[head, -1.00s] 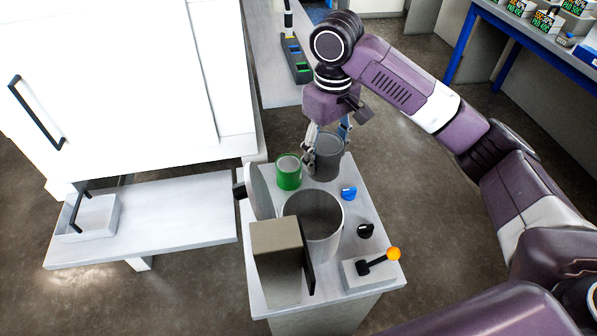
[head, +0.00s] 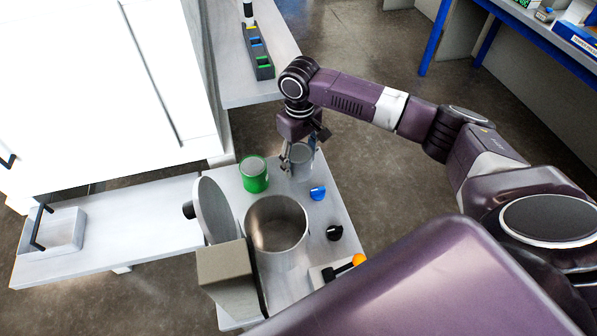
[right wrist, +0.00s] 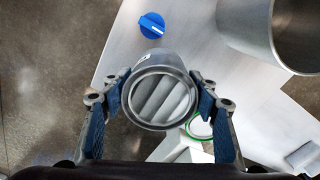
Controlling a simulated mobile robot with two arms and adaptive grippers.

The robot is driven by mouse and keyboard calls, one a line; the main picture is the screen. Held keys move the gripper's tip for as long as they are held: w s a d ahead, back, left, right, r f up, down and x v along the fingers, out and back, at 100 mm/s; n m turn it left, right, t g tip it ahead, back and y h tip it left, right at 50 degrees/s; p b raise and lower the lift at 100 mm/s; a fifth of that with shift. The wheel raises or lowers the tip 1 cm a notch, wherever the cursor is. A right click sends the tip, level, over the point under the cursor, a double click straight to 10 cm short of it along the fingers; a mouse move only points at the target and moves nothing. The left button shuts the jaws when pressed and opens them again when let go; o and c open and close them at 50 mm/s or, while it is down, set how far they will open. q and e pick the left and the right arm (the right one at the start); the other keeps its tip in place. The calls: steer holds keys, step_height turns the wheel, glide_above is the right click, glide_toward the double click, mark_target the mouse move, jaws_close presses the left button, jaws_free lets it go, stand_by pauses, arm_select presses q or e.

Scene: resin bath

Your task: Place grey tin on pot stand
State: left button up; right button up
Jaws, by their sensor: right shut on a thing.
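The grey tin (head: 302,168) is upright between the fingers of my right gripper (head: 300,158), near the back end of the work surface in the head view. The right wrist view looks down on the tin (right wrist: 162,66), with a blue-padded finger on each side and a ribbed pattern within its rim. I cannot tell whether its base touches the surface. I cannot pick out a pot stand in either view. My left gripper is not in view.
A green tin (head: 254,180) stands left of the grey tin. A large metal pot (head: 276,243), raised round lid (head: 214,208), blue knob (head: 317,193), black knob (head: 334,232) and orange-tipped lever (head: 358,259) are nearer. A tray (head: 68,238) sits at left.

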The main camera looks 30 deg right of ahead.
mark_target(299, 174)
steer(key=shift+f, duration=0.95)
step_height(299, 174, down, 4)
steer(key=shift+f, duration=0.1)
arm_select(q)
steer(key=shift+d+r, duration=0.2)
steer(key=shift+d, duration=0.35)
arm_select(e)
steer(key=shift+f, duration=0.1)
steer(key=shift+f, duration=0.15)
steer(key=o, duration=1.2)
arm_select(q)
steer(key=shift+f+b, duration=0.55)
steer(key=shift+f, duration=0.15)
arm_select(e)
step_height(299, 174, up, 12)
steer(key=shift+r, duration=0.2)
